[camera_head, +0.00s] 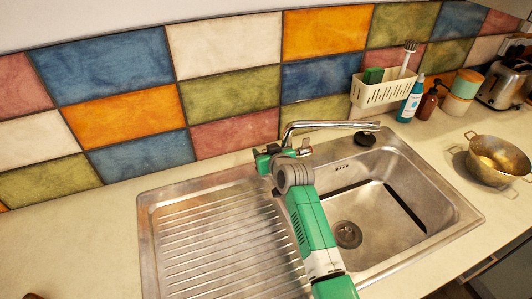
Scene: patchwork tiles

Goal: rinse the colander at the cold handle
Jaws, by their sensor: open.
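The metal colander (497,160) stands upright on the counter to the right of the sink, well apart from my gripper. The chrome tap (332,125) rises behind the sink, its spout pointing right over the back of the basin. My gripper (268,157) is open at the left of the tap's base, far from the colander. My wrist and gripper cover much of the tap base, so I cannot make out the cold handle or whether the jaws touch it. No running water shows.
The sink basin (374,208) is empty around its drain, and a ribbed drainboard (212,240) lies left. A black round object (364,139) sits on the back rim. A cream caddy (384,92), bottles (411,100), canisters (462,92) and a toaster (503,86) line the back right.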

